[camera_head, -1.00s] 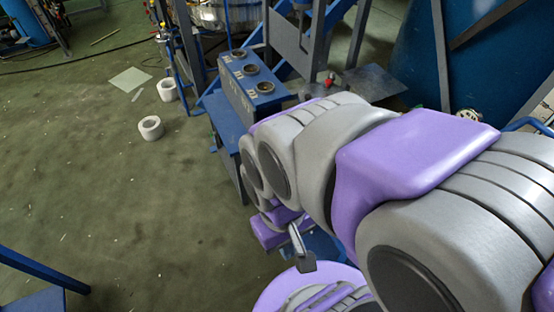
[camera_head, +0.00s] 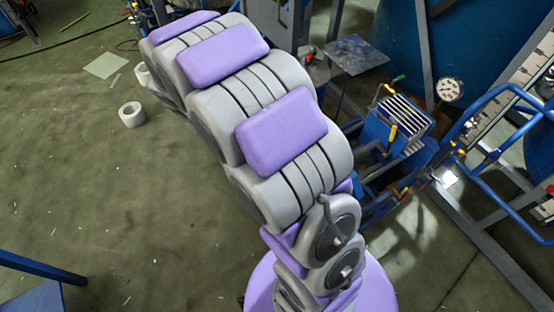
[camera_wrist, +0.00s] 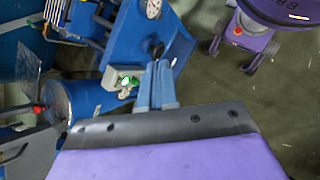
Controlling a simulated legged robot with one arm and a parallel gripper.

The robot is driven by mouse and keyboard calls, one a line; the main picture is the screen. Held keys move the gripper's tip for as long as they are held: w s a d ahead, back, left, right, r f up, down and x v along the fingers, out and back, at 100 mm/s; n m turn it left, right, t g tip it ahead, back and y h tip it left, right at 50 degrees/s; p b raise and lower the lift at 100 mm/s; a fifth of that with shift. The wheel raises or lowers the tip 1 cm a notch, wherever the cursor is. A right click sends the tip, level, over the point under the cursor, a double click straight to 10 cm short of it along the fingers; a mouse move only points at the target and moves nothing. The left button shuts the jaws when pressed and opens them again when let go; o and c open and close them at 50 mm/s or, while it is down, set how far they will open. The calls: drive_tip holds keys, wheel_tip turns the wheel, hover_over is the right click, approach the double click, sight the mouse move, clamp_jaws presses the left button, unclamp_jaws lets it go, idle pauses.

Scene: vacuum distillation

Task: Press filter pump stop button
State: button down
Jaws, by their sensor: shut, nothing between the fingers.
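In the wrist view a small pale grey box (camera_wrist: 113,82) carries a green button (camera_wrist: 127,81). It sits on blue equipment, just left of my fingers. No separate stop button can be made out; part of the box may be hidden. My gripper (camera_wrist: 158,66) has its two blue-grey fingers together and empty. They point up the picture toward a dark round part (camera_wrist: 157,49) at the edge of a blue panel. I cannot tell whether the fingertips touch anything. In the head view my arm hides the gripper, and the button box cannot be made out.
A blue panel (camera_wrist: 135,38) with a white gauge (camera_wrist: 153,9) lies beyond the fingers. In the head view, blue frames and a gauge (camera_head: 449,89) stand at right; floor is open at left, with a white roll (camera_head: 132,114).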

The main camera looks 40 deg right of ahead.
drive_tip(key=w+d+f+n+h, duration=0.2)
drive_tip(key=w+d+f+n, duration=0.15)
drive_tip(key=w+f, duration=0.4)
drive_tip(key=w+a+f+n+t+h, duration=0.15)
drive_tip(key=w+f+n, duration=0.25)
drive_tip(key=f, duration=0.7)
drive_tip(key=w+a+f+n+t+h, duration=0.1)
drive_tip(key=w+f+n+t+h, duration=0.2)
drive_tip(key=f, duration=0.8)
drive_tip(key=d+f+g+b, duration=0.1)
drive_tip(key=d+f, duration=0.4)
drive_tip(key=d, duration=0.9)
drive_tip(key=shift+s+f+n+y, duration=0.2)
drive_tip(key=shift+s+n+y, duration=0.05)
drive_tip(key=shift+n+y, duration=0.2)
